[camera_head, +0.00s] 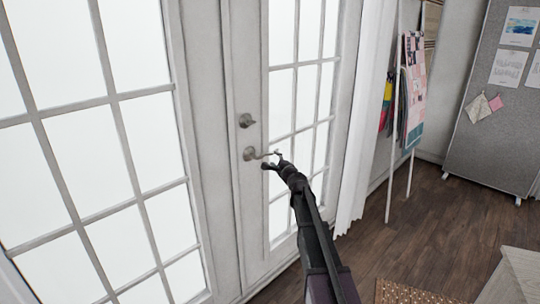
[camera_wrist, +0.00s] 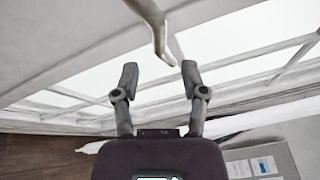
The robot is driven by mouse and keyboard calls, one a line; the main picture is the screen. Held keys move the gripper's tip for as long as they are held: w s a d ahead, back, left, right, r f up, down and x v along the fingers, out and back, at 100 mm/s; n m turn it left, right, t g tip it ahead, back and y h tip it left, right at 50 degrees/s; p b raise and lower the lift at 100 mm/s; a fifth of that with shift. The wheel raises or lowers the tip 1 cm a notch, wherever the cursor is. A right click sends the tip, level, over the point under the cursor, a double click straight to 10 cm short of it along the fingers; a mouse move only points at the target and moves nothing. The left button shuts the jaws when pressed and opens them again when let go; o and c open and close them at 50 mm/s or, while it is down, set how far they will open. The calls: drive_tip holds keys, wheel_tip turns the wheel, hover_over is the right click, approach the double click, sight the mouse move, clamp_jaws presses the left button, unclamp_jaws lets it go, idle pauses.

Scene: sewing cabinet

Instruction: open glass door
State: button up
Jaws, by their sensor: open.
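The white glass door (camera_head: 253,210) has several panes and stands in its frame, looking closed. Its metal lever handle (camera_head: 254,154) sticks out to the right from a round base, below a round lock (camera_head: 246,120). My gripper (camera_head: 272,160) is at the free end of the lever in the head view. In the wrist view my gripper (camera_wrist: 158,78) is open, its two fingers spread. The lever (camera_wrist: 155,25) comes down from the top, its tip near the gap between the fingertips. I cannot tell whether the fingers touch it.
A second paned door (camera_head: 115,95) stands to the left. A white curtain (camera_head: 366,110) hangs to the right, beside a rack with fabric (camera_head: 413,95). A grey pin board (camera_head: 490,130) stands farther right. The wooden floor (camera_head: 425,220) between is mostly clear, with a woven rug (camera_head: 410,293) in front.

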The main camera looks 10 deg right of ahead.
sight(271, 154)
drive_tip(key=shift+w+a, duration=0.15)
drive_tip(key=shift+w, duration=0.75)
drive_tip(key=shift+w+a, duration=0.2)
drive_tip(key=shift+w, duration=0.75)
drive_tip(key=shift+w+a, duration=0.15)
drive_tip(key=shift+w, duration=0.75)
clamp_jaws()
